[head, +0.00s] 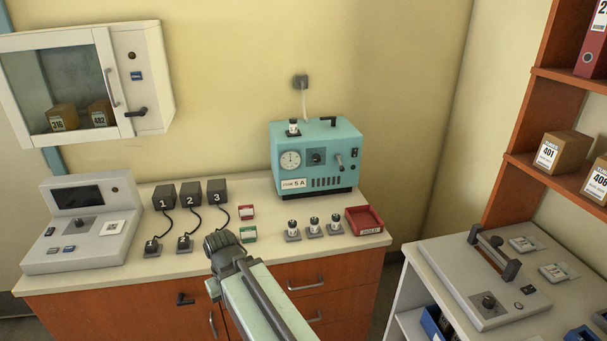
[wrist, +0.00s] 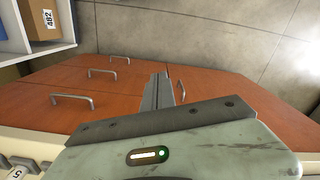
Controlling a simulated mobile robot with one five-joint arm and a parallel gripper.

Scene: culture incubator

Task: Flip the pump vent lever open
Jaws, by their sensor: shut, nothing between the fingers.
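The teal pump (head: 338,145) stands at the back of the counter, with a round dial (head: 290,160) and a "5A" label on its front. A grey lever (head: 340,161) sticks out at the right of that front; whether it is the vent lever I cannot tell for sure. My gripper (wrist: 161,90) is shut and empty in the wrist view, over orange drawer fronts. In the head view my arm reaches up to the counter's front edge, left of and well short of the pump, and the fingertips cannot be made out. The pump is not in the wrist view.
Several small black-topped items (head: 314,224) and a red tray (head: 364,220) stand before the pump. Numbered dark blocks (head: 190,195) and a grey console (head: 80,225) are to the left. A wall cabinet (head: 135,80) hangs upper left. A second bench (head: 440,262) is at right.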

